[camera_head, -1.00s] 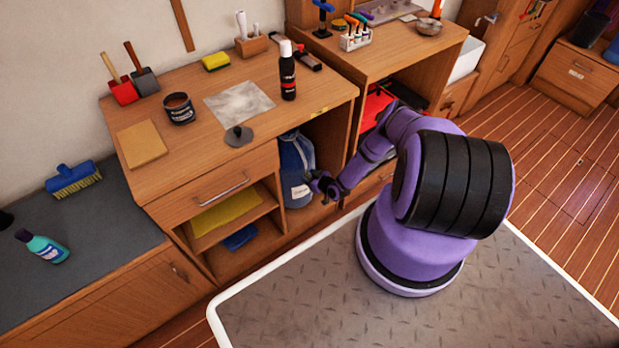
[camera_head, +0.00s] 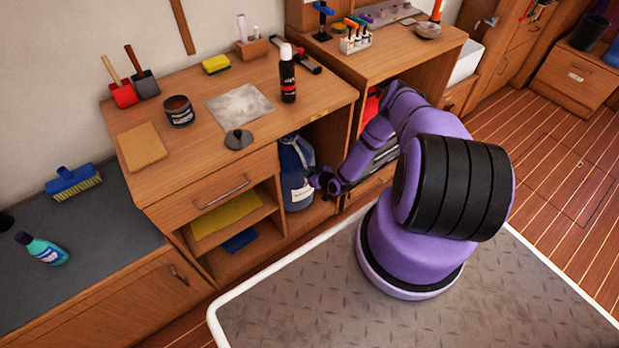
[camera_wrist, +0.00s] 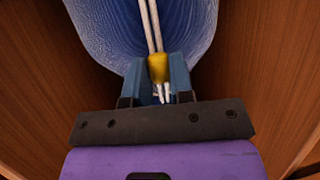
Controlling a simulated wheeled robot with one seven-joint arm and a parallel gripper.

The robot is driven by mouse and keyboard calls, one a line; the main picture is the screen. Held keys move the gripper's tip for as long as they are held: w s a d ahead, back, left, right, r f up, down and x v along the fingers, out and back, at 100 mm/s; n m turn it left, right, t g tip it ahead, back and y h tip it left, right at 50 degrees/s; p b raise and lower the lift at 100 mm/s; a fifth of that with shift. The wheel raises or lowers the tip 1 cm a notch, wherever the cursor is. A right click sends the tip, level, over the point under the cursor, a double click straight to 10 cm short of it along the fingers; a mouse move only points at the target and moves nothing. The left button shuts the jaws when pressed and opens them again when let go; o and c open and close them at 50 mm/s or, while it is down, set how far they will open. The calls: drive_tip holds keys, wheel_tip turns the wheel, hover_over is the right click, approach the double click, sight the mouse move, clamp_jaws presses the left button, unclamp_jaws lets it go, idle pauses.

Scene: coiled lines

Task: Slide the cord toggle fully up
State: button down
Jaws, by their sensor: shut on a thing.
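The cord toggle is a small yellow piece (camera_wrist: 158,68) on a pale double cord (camera_wrist: 151,25), seen in the wrist view. The cord runs up along a blue bag (camera_wrist: 95,25), and its ends hang below the toggle. My gripper (camera_wrist: 158,76) is shut on the toggle, with one blue finger at each side. In the head view the blue bag (camera_head: 293,165) stands in the open bay of the wooden bench, and my gripper (camera_head: 322,181) is at its right front. The toggle is too small to make out there.
Wooden walls (camera_wrist: 270,70) flank the bag closely. The bench top (camera_head: 190,150) above holds a black bottle (camera_head: 287,80), a dark round lid (camera_head: 238,139) and a tin (camera_head: 179,110). A shelf with a yellow cloth (camera_head: 226,214) is left of the bay.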

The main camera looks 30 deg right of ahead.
drive_tip(key=shift+r, duration=0.4)
drive_tip(key=c, duration=1)
unclamp_jaws()
drive_tip(key=v, duration=1)
drive_tip(key=shift+s+d+r, duration=0.1)
drive_tip(key=shift+s+r, duration=0.1)
drive_tip(key=shift+s, duration=0.15)
drive_tip(key=shift+s, duration=0.1)
